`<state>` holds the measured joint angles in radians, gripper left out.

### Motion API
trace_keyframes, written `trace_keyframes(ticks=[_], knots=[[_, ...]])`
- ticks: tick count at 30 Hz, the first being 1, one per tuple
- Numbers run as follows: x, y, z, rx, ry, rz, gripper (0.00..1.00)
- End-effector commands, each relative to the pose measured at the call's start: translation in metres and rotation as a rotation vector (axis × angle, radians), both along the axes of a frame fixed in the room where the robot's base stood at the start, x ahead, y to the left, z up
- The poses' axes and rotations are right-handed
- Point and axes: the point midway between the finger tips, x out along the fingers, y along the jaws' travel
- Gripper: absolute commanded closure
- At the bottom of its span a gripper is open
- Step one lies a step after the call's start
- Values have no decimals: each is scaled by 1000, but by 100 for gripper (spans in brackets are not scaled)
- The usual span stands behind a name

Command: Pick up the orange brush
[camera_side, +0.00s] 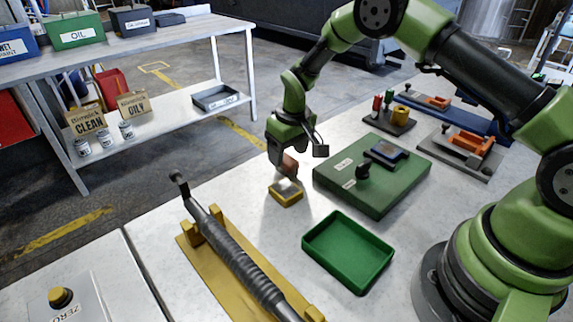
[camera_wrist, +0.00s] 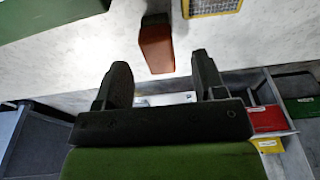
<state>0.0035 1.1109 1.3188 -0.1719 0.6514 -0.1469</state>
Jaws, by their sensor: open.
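The orange brush (camera_side: 289,166) is a small orange-brown block near the far edge of the grey-white table, partly hidden by my gripper in the side view. In the wrist view the brush (camera_wrist: 156,48) lies just ahead of the fingertips, in line with the gap between them. My gripper (camera_side: 280,156) points down close to the brush. Its two dark fingers are apart with nothing held between them in the wrist view (camera_wrist: 161,72). Whether a finger touches the brush cannot be told.
A yellow-framed mesh block (camera_side: 285,194) sits close beside the brush. A green plate (camera_side: 375,190) with a black knob is to the right, and an empty green tray (camera_side: 348,273) is nearer. A dark ribbed tool (camera_side: 235,250) rests on a yellow stand at left.

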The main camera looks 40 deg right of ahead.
Motion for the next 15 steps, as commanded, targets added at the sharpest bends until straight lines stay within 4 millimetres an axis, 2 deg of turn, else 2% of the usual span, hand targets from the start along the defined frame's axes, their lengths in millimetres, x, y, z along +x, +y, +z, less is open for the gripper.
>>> trace_keyframes(ticks=[3,6,13,14,15], knots=[[2,-1,-19,-1,3,0,36],[4,-1,-27,-1,1,0,36],[4,-1,-28,-1,0,0,36],[4,-1,-28,-1,0,0,38],[4,-1,-28,-1,0,-1,48]])
